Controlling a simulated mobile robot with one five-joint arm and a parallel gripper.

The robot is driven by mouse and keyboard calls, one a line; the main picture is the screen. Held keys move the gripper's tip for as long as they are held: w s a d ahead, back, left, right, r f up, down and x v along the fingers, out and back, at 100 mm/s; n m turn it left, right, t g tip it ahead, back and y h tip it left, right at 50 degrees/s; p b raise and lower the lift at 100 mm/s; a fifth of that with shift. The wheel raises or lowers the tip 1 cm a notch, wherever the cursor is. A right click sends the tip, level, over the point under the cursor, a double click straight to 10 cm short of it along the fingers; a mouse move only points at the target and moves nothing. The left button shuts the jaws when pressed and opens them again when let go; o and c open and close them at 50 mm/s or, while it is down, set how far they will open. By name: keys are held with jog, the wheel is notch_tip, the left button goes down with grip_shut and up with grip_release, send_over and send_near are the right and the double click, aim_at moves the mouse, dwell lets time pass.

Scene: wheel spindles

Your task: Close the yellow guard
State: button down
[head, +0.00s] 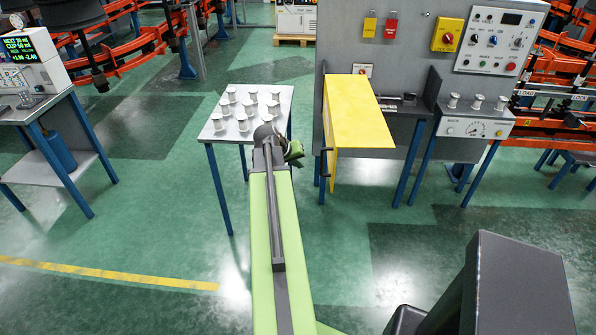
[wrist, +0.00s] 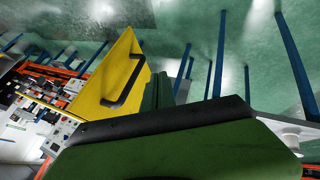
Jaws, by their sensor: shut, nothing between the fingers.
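The yellow guard (head: 355,112) stands at the machine's tall grey panel, left of a dark work area. Its broad yellow face points up and a narrower yellow side faces the front left. A dark handle (head: 325,164) sits on that left side. In the wrist view the guard (wrist: 108,72) is a large tilted yellow sheet with a black bar handle (wrist: 127,88). My gripper (head: 294,151), with green fingers, is left of the guard and apart from its handle. It is shut and empty; its fingers also show in the wrist view (wrist: 160,90).
A small table (head: 212,130) with several metal spindles stands just left of my gripper. A gauge stand (head: 475,127) with spindles is right of the guard. The grey panel (head: 345,40) carries switches and tags. Green floor in front of the guard is clear.

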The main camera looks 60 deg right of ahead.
jog(key=s+d+f+b, duration=0.3)
jog(key=s+d+f, duration=0.1)
jog(key=d, duration=0.1)
jog(key=shift+d+f, duration=0.2)
jog(key=shift+d, duration=0.05)
